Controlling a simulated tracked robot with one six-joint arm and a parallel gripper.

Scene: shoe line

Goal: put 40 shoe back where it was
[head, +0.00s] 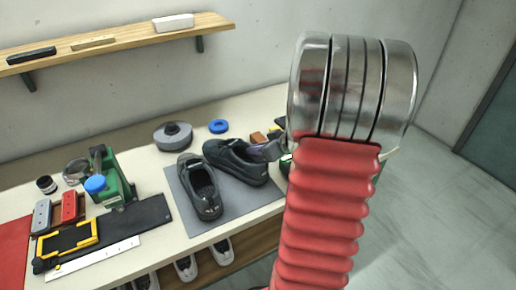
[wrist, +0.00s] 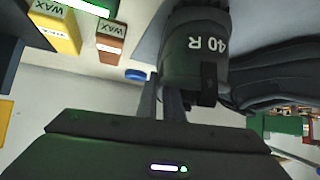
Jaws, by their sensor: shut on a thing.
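Two dark shoes show on the grey mat (head: 182,222) in the head view. The left one (head: 200,190) sits flat with its opening up. The other, the 40 shoe (head: 235,160), is at the mat's back right, with my gripper (head: 268,150) at its right end. In the wrist view, the marking "40 R" is on a dark part of this shoe (wrist: 195,60), and my gripper (wrist: 163,105) is shut on it. My arm hides part of the area to the right. I cannot tell whether the held shoe touches the mat.
A green device with a blue cap (head: 95,184) is at the left. Yellow (wrist: 62,30) and brown (wrist: 110,40) WAX boxes show in the wrist view. More shoes (head: 186,268) are below the tabletop.

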